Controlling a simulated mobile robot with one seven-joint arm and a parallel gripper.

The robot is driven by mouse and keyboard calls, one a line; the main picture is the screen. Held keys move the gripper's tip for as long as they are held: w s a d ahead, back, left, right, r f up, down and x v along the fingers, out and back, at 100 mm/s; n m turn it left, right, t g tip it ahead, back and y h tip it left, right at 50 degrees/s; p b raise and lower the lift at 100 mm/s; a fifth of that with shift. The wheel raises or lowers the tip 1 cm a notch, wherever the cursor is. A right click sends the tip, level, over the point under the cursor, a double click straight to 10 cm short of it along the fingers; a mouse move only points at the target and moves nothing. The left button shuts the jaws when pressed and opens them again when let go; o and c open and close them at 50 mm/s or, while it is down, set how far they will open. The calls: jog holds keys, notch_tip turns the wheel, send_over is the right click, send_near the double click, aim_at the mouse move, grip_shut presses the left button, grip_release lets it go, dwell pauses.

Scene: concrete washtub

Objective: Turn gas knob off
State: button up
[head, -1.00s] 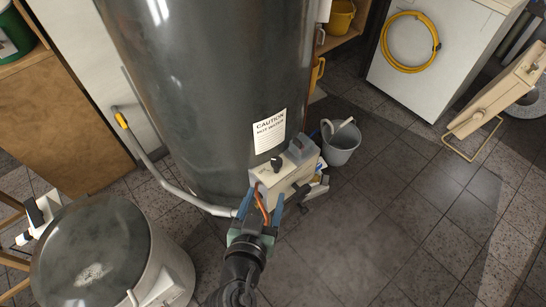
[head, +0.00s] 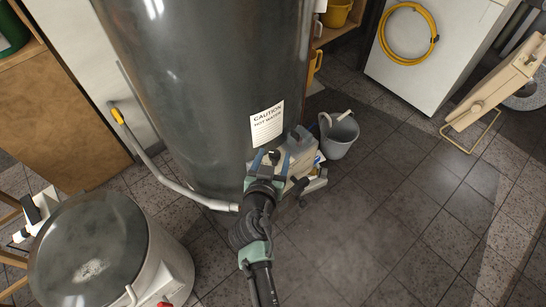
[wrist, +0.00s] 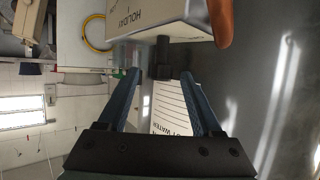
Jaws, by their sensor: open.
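The gas control box (head: 299,158) is a pale box low on the front of the dark water heater (head: 215,80). Its black gas knob (head: 274,156) shows just past my gripper (head: 268,164). In the wrist view the pale box (wrist: 165,14) carries printed lettering, part of it reading HOLIDAY, and the black knob (wrist: 163,48) sticks out from it. The two blue fingers of my gripper (wrist: 160,77) are open, with the knob lying in line with the gap, at or just beyond the tips. I cannot tell whether they touch it. My gripper hides part of the box.
A caution label (head: 267,124) is on the tank above the box. An orange part (wrist: 219,20) stands close to the right finger in the wrist view. A grey bucket (head: 339,134) is right of the box, and a round lidded tub (head: 90,255) is at lower left. Floor (head: 400,220) at right is clear.

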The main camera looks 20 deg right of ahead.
grip_shut()
dwell(0.3)
jog(key=shift+s+r+n+y+p, duration=0.15)
jog(key=shift+n+y+p, duration=0.3)
jog(key=shift+p, duration=0.75)
jog(key=shift+d+n+t+y+p, duration=0.1)
jog(key=shift+n+t+y+p, duration=0.3)
jog(key=shift+p, duration=0.2)
jog(key=shift+f, duration=0.2)
grip_release()
